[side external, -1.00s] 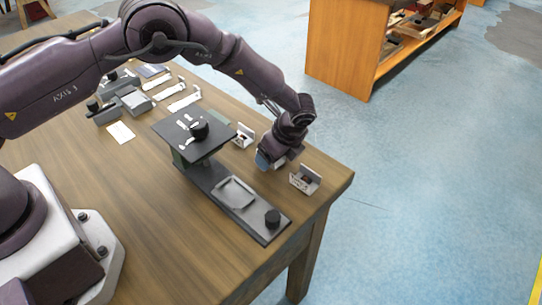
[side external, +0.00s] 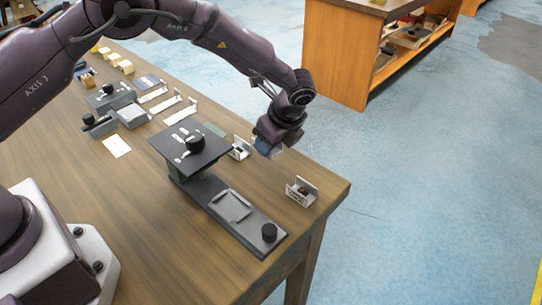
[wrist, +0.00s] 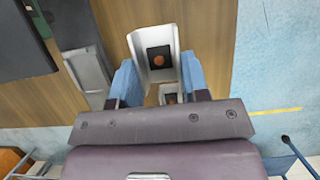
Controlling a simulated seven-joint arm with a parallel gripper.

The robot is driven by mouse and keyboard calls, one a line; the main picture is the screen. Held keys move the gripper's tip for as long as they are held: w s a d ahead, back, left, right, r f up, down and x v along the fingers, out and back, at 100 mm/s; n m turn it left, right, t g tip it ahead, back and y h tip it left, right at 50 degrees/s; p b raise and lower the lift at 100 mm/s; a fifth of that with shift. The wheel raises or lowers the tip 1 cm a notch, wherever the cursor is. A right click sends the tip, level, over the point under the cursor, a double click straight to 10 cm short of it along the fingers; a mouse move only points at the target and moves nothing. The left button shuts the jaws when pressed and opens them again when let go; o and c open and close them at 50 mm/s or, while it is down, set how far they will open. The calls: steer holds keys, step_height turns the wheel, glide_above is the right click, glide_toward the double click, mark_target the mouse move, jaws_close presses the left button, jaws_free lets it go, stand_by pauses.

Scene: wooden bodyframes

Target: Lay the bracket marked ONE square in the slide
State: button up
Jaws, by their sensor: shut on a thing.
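My gripper (side external: 268,145) is shut and raised above the table's right side, between two brackets standing there. In the wrist view, a pale bracket (wrist: 142,42) with a black square and an orange-brown disc sits between the blue fingertips (wrist: 159,78); I read it as held. I cannot read a mark on it. One standing bracket (side external: 239,149) is by the raised plate; the other (side external: 302,192), with small unreadable lettering, is near the right edge. The slide (side external: 246,224) is a long dark base with a shallow grey tray (side external: 231,206), which looks empty.
A dark raised plate (side external: 170,146) with a black knob (side external: 195,143) covers the slide's far end. Grey blocks, pale strips and a white card (side external: 116,147) lie to the left. Wood between is clear.

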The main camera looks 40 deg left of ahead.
steer(key=s+d+r, duration=0.2)
steer(key=s+r, duration=0.1)
steer(key=r, duration=0.3)
steer(key=s+d+r, duration=0.2)
steer(key=s+r, duration=0.1)
steer(key=r, duration=0.3)
glide_above(230, 206)
steer(key=d, duration=0.2)
steer(key=f, duration=1.2)
steer(key=shift+a+f, duration=0.2)
steer(key=shift+a, duration=0.05)
steer(key=shift+f, duration=2.4)
steer(key=shift+f, duration=0.15)
steer(key=o, duration=1)
